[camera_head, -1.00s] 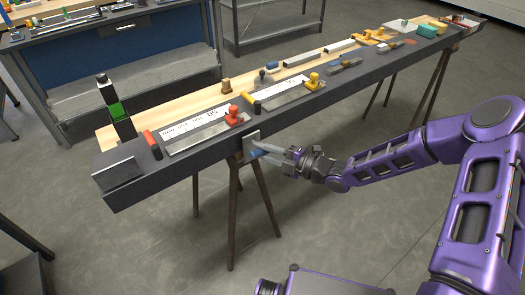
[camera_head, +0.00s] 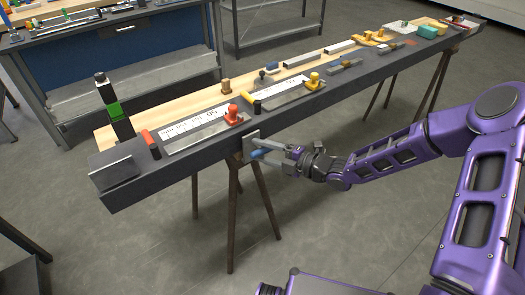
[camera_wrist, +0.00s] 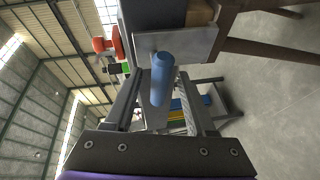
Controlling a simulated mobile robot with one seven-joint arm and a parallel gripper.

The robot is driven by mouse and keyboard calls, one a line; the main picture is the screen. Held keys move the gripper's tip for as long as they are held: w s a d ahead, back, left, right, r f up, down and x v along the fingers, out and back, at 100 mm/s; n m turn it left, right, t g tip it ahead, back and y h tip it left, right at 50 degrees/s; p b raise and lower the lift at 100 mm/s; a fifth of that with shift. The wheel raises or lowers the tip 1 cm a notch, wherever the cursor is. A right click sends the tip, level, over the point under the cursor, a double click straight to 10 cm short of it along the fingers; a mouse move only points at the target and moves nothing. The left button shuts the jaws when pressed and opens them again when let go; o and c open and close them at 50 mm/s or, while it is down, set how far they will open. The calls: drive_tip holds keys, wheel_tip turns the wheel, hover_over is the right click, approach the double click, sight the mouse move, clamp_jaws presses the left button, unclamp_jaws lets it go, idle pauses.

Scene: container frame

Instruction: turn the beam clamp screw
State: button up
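The beam clamp (camera_head: 251,141) is a grey metal plate on the near side of the long dark beam; it also shows in the wrist view (camera_wrist: 200,46). Its screw has a blue cylindrical handle (camera_head: 259,154) that points out from the clamp toward my gripper (camera_head: 271,153). In the wrist view the blue handle (camera_wrist: 161,76) lies between the two fingers of my gripper (camera_wrist: 161,85). The fingers are spread, with a gap on each side of the handle. Whether a fingertip touches it elsewhere is hidden.
The dark beam (camera_head: 205,164) rests on trestle legs (camera_head: 234,215) and carries rulers and several tools. An orange-red knob (camera_head: 233,115) stands above the clamp. A blue workbench (camera_head: 150,50) is behind. The floor in front is clear.

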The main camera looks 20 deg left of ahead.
drive_tip(key=v, duration=1.7)
drive_tip(key=shift+d+p, duration=0.2)
drive_tip(key=shift+p, duration=0.25)
drive_tip(key=shift+s+f, duration=0.1)
drive_tip(key=shift+s, duration=0.05)
